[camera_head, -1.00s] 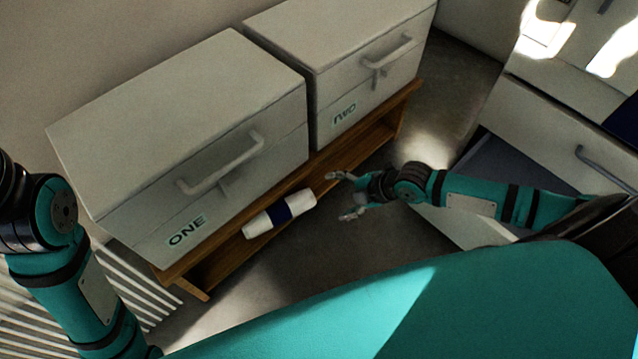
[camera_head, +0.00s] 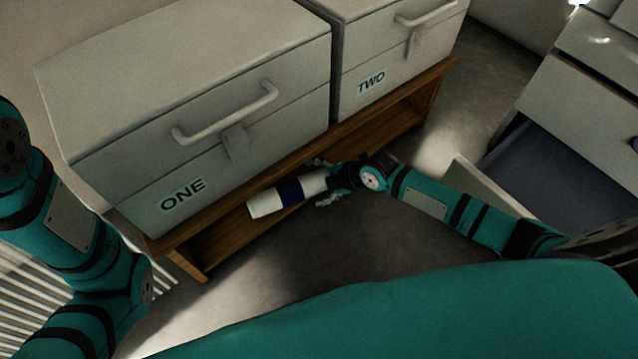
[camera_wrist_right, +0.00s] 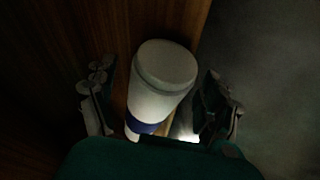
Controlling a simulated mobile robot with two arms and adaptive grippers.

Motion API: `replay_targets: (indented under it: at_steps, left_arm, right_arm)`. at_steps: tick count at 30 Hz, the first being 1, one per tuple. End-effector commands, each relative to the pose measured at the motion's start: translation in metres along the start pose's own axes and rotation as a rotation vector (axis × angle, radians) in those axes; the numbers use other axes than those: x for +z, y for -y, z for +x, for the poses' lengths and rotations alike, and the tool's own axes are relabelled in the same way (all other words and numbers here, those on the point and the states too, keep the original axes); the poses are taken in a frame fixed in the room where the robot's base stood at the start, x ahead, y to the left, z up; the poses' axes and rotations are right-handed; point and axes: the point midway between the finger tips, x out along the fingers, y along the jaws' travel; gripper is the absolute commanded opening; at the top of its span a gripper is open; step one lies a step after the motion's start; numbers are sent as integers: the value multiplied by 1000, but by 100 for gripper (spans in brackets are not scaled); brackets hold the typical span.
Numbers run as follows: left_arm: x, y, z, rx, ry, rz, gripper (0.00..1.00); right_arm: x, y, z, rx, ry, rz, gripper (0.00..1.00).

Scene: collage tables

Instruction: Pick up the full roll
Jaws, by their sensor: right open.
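The roll (camera_head: 266,203) is white with a dark blue band around its middle. It lies on its side at the front edge of the wooden bench, below the box marked ONE. My right gripper (camera_head: 322,182) is open at the roll's right end, its fingers on either side of that end. In the right wrist view the roll (camera_wrist_right: 164,72) lies between the two open fingers (camera_wrist_right: 160,108), with a gap showing on each side. My left arm shows at the left of the head view, but its gripper is out of view.
The wooden bench (camera_head: 207,240) carries two white boxes with handles, box ONE (camera_head: 185,75) and box TWO (camera_head: 385,55). An open drawer (camera_head: 540,175) stands at the right, near my right arm. Grey floor (camera_head: 340,245) lies clear before the bench.

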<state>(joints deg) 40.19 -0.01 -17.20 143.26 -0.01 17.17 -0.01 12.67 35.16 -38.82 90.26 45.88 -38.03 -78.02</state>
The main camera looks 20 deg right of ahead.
Motion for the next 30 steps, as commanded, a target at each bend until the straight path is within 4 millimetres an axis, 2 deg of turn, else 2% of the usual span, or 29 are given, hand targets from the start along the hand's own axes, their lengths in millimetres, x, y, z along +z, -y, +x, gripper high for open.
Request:
replay_targets:
  at_steps: [8, 24, 30]
  left_arm:
    - [0, 0, 0, 1, -1, 0, 21]
    - [0, 0, 0, 1, -1, 0, 21]
    - [1, 0, 3, 1, 0, 0, 21]
  right_arm:
    - [0, 0, 1, 0, 0, 0, 84]
    - [0, 0, 0, 0, 0, 0, 15]
    - [-2, 1, -1, 0, 1, 0, 15]
